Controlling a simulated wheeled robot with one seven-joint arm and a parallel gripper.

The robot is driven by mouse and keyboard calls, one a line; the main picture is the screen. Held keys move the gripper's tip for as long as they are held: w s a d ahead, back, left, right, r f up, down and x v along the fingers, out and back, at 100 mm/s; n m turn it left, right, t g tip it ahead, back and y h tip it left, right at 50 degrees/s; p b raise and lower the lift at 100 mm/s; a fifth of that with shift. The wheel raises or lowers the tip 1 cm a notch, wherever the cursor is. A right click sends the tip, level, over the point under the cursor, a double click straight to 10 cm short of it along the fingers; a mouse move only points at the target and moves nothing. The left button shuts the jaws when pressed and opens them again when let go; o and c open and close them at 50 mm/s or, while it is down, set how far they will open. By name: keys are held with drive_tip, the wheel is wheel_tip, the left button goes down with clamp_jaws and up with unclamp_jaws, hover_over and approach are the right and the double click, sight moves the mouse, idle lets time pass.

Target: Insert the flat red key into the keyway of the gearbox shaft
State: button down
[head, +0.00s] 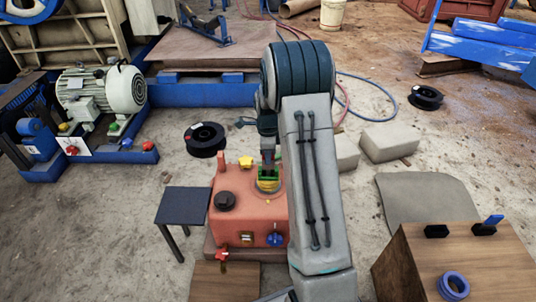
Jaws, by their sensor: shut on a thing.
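The gearbox (235,222) is an orange-red box in the middle of the head view, below and left of my arm. A yellow round part (268,186) stands on its top, and a green piece (268,174) sits just above it. I cannot tell which of these belongs to the shaft, and no keyway is distinct. My gripper (268,166) points down right over the green piece. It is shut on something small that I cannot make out. I cannot pick out the flat red key for certain.
A dark small table (185,206) stands left of the gearbox. A wooden bench (480,265) at lower right bears a blue ring (453,286). Concrete blocks (390,142) lie right of my arm, a black reel (205,139) behind the gearbox, and a motor (103,90) at left.

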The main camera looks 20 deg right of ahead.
sight(268, 168)
drive_tip(key=shift+f+b, duration=0.85)
drive_tip(key=shift+f, duration=1.2)
drive_tip(key=c, duration=1.4)
unclamp_jaws()
wheel_tip(268, 168, up, 14)
drive_tip(key=p, duration=0.5)
drive_tip(key=shift+f+p, duration=0.1)
drive_tip(key=shift+p, duration=0.2)
drive_tip(key=s+a+r+n+t+p, duration=0.1)
drive_tip(key=s+a+r+n+p, duration=0.3)
drive_tip(key=r, duration=1)
drive_tip(key=s+a+r+n+t+p, duration=0.1)
drive_tip(key=s+a+r+n+p, duration=0.2)
drive_tip(key=s+r+n+p, duration=0.8)
drive_tip(key=s+a+r+n+p, duration=0.4)
drive_tip(key=s+r+n+p, duration=0.3)
drive_tip(key=s+r+p, duration=0.6)
wheel_tip(268, 168, up, 6)
drive_tip(key=p, duration=0.3)
drive_tip(key=shift+s+a+t, duration=0.2)
drive_tip(key=shift+a+t, duration=0.15)
drive_tip(key=shift+t, duration=0.05)
